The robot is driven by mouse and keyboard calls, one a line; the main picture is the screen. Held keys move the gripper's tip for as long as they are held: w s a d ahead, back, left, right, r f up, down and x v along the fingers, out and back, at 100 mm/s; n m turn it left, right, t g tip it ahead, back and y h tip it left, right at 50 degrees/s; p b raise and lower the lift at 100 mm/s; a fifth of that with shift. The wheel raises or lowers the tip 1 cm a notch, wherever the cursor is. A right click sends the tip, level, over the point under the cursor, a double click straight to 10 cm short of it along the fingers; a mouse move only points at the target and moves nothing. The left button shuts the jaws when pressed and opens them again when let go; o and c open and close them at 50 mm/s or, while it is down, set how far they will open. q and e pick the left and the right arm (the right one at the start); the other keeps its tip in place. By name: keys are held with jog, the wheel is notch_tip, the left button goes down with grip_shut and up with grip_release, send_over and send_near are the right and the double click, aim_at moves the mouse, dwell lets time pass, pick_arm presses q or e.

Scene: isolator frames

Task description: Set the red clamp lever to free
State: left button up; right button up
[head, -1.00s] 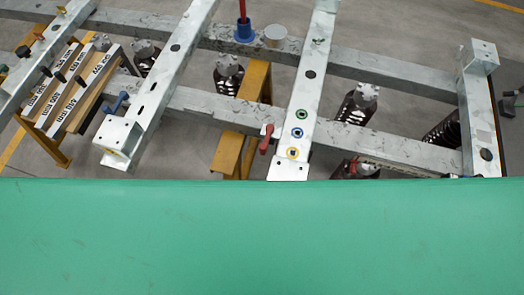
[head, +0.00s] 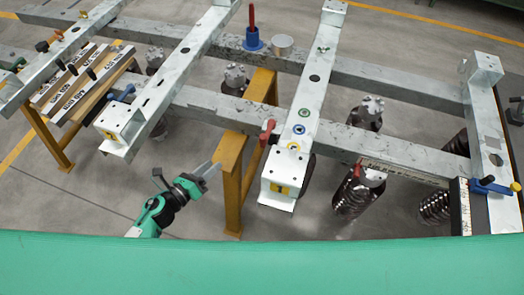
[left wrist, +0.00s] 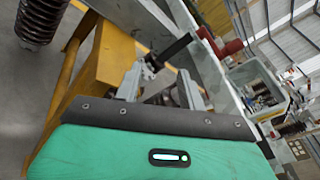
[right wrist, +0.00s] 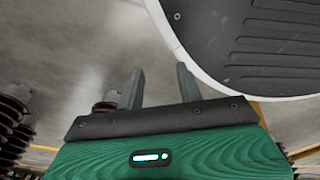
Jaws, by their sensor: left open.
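The red clamp lever (head: 267,131) stands beside the perforated crossbar (head: 302,128), on the front grey beam. Its handle points up and leans slightly to the right in the head view. A red part (left wrist: 229,48), probably this lever, shows in the left wrist view beyond my fingers. My left gripper (head: 213,170) is left of and nearer than the lever, apart from it, beside a yellow stand. Its fingers (left wrist: 160,85) are open, with nothing clearly held. My right gripper (right wrist: 160,85) is open and empty over bare floor; it is not in the head view.
The yellow stand (head: 232,180) is close to my left gripper. Blue levers sit at the left (head: 121,93) and right (head: 490,185). A second red lever (head: 357,170) is farther right. Dark spring-like columns (head: 352,195) stand below the beams. Floor left of my gripper is clear.

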pick_arm(q)
jog(key=s+d+r+m+g+h+b, duration=0.1)
jog(key=s+d+r+m+h, duration=0.15)
jog(key=r+m, duration=0.25)
jog(key=s+d+r+m+g+h, duration=0.1)
jog(key=d+r+m+h, duration=0.15)
jog(key=r+m, duration=0.2)
jog(key=y+p, duration=0.1)
jog(key=p, duration=0.1)
send_near(260, 141)
jog(key=x, duration=0.2)
jog(key=shift+m, duration=0.45)
jog(key=p+x, duration=0.1)
jog(key=x, duration=0.8)
pick_arm(e)
jog(key=s, duration=0.1)
jog(key=s+f, duration=0.1)
jog(key=s, duration=0.1)
jog(key=s+d, duration=0.1)
jog(key=shift+s+d+f, duration=0.1)
jog(key=shift+s+f, duration=0.1)
jog(key=shift+f, duration=0.15)
pick_arm(q)
grip_shut()
